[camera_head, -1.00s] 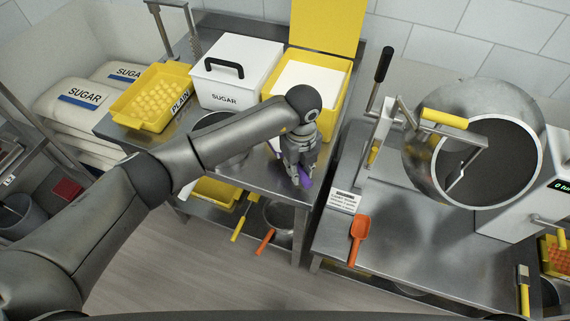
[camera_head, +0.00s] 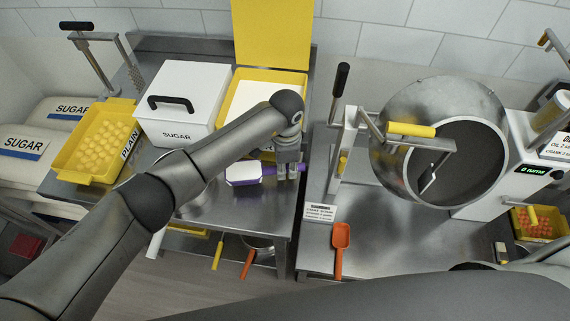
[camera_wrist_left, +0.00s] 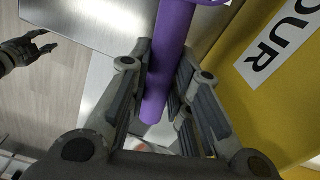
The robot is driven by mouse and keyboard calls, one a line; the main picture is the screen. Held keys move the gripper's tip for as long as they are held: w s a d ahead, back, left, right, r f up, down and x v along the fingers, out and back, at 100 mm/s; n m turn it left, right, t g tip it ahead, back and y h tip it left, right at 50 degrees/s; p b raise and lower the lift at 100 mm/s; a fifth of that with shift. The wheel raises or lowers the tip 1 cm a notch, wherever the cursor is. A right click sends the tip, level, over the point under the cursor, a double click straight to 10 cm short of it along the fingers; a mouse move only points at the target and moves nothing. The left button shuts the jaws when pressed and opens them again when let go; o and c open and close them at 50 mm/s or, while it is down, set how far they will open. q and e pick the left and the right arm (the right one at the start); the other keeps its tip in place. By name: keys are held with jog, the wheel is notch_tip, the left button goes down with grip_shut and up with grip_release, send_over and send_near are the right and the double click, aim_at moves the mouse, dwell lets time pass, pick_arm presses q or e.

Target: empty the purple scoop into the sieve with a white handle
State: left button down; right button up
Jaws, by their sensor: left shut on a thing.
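My left gripper (camera_head: 288,170) is shut on the handle of the purple scoop (camera_head: 268,170). The scoop points left, looks roughly level, and its bowl is full of white powder (camera_head: 243,173). In the left wrist view the purple handle (camera_wrist_left: 168,65) runs between the fingers of my left gripper (camera_wrist_left: 165,100).
Behind the scoop stand the white sugar box (camera_head: 185,105) and the open yellow flour bin (camera_head: 300,78). A yellow tray (camera_head: 78,170) of pieces is at left. Right, across a gap, are a steel drum (camera_head: 390,165) and an orange scoop (camera_head: 340,238).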

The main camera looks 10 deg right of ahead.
pick_arm(q)
jog(key=shift+w+a+r, duration=0.1)
jog(key=shift+r, duration=0.15)
jog(key=shift+a+r+p, duration=0.1)
jog(key=shift+r+p, duration=0.1)
jog(key=shift+p, duration=0.25)
jog(key=shift+a+r+h+p, duration=0.4)
jog(key=shift+r+h+p, duration=0.1)
jog(key=shift+r+p, duration=0.3)
jog(key=shift+r, duration=0.15)
jog(key=shift+w+a+r+h+p, duration=0.1)
jog(key=shift+a+r+h+p, duration=0.25)
jog(key=shift+r+p, duration=0.4)
jog(key=shift+w+a+r+h+p, duration=0.1)
jog(key=shift+a+r+h+p, duration=0.15)
jog(key=shift+a+r+p, duration=0.35)
jog(key=shift+a+r+h, duration=0.2)
jog(key=shift+r+h, duration=0.1)
pick_arm(e)
jog(key=shift+w+a+r, duration=0.1)
jog(key=shift+r, duration=1.4)
jog(key=shift+w+a+r, duration=0.1)
jog(key=shift+r, duration=1.35)
jog(key=shift+r, duration=0.1)
